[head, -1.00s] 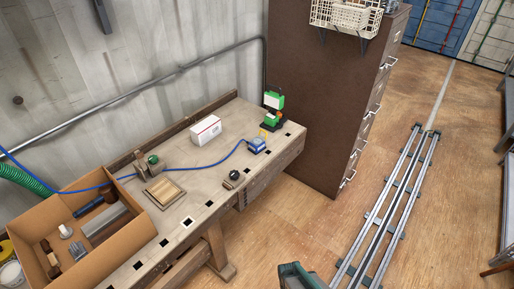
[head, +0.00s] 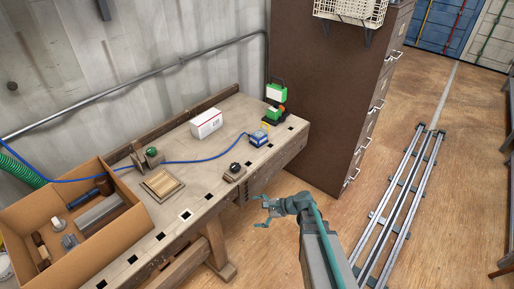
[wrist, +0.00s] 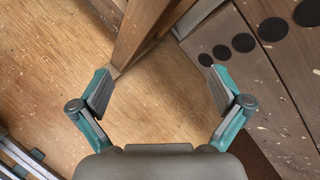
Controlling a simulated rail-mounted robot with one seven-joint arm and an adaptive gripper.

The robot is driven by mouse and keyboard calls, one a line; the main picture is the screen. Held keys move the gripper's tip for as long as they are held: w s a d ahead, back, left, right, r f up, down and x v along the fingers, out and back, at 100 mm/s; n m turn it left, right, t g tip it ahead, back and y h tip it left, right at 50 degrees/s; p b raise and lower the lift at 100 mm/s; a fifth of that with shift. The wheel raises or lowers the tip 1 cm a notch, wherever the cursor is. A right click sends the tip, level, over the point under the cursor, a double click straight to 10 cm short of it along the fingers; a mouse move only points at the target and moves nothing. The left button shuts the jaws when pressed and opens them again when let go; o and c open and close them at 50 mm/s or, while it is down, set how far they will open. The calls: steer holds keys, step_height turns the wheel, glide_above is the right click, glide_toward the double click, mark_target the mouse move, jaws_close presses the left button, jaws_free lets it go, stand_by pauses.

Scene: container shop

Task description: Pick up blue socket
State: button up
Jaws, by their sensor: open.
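The blue socket (head: 258,138) sits near the right end of the workbench (head: 206,177), with a blue cable running left from it along the bench top. My gripper (head: 264,209) is open and empty in front of the bench, off its front edge and apart from the socket. In the wrist view my open gripper (wrist: 154,88) shows its two fingers spread wide over the wooden floor and a bench leg. The socket does not show in the wrist view.
A green and black device (head: 274,103) stands behind the socket. A white box (head: 206,123), a small black-knobbed block (head: 235,172), a wooden frame (head: 161,184) and a cardboard box (head: 114,234) also rest on the bench. A brown cabinet (head: 325,90) stands just right.

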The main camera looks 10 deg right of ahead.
steer(key=w+d+r+m+t+b, duration=0.1)
steer(key=w+d+r+m+t, duration=0.1)
steer(key=w+r, duration=0.1)
steer(key=w+d+r+m+t+y, duration=0.1)
steer(key=w+r+m+t, duration=0.1)
steer(key=w+r, duration=0.2)
steer(key=w+d+r+m+t+b, duration=0.1)
steer(key=w+d+r+m, duration=0.1)
steer(key=w, duration=0.4)
steer(key=shift+d+r+t+b, duration=0.3)
steer(key=shift+r+t+b, duration=0.1)
steer(key=shift+r, duration=0.5)
steer(key=m+t+b, duration=0.2)
steer(key=m+t, duration=0.2)
steer(key=m, duration=0.3)
glide_toward(259, 132)
steer(key=shift+h, duration=0.3)
steer(key=x, duration=0.4)
steer(key=shift+a+r, duration=0.2)
steer(key=shift+r, duration=0.05)
steer(key=shift+f+p+x, duration=0.15)
steer(key=shift+p+x, duration=0.35)
steer(key=shift+x, duration=0.95)
steer(key=shift+f+p+x, duration=0.15)
steer(key=shift+p+x, duration=0.35)
steer(key=shift+x, duration=0.95)
steer(key=shift+r, duration=0.1)
steer(key=c, duration=1.8)
